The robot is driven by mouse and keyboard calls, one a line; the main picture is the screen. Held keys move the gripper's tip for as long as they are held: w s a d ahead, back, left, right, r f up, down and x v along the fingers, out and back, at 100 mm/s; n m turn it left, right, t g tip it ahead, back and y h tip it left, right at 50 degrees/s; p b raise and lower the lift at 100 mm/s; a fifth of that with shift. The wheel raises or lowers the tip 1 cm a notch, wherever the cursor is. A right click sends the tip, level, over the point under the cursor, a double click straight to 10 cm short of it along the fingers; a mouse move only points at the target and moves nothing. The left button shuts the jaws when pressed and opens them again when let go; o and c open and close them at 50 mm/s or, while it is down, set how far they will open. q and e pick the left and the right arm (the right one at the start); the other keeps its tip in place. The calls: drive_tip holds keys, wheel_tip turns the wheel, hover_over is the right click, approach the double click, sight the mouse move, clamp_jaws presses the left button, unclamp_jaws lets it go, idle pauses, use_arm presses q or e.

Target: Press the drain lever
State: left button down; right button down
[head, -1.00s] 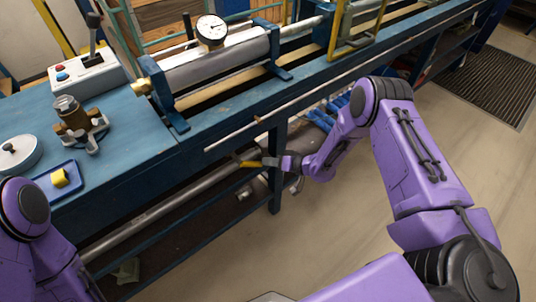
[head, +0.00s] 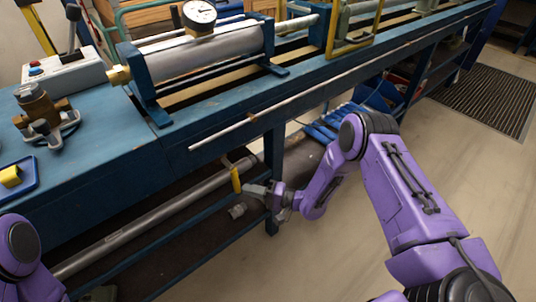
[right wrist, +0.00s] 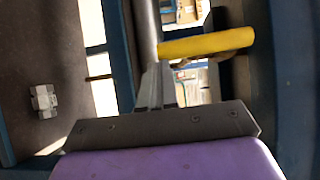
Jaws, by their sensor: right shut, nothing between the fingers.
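The yellow drain lever (head: 236,180) is on the pipe (head: 150,222) under the bench's front edge, and in the head view it points downward. It also shows in the right wrist view (right wrist: 208,43), just beyond my fingertips. My right gripper (head: 247,188) is shut and empty, just right of the lever's lower end. Its closed fingers show in the right wrist view (right wrist: 157,82), close to the near end of the lever; I cannot tell if they touch it. My left gripper is out of view; only part of my left arm shows at the lower left.
The blue bench (head: 95,155) carries a cylinder with a dial gauge (head: 199,14), a brass fitting (head: 38,108) and a control box (head: 68,70). A bench leg (head: 273,170) stands right behind my right gripper. A small grey fitting (head: 237,211) lies on the lower shelf.

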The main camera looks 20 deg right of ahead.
drive_tip(key=shift+a+f+m, duration=0.1)
drive_tip(key=shift+a+m, duration=0.2)
drive_tip(key=shift+a, duration=0.05)
idle(0.3)
drive_tip(key=w+d+b+v, duration=0.1)
drive_tip(key=w+d+v, duration=0.1)
drive_tip(key=v, duration=1.1)
drive_tip(key=shift+f, duration=0.1)
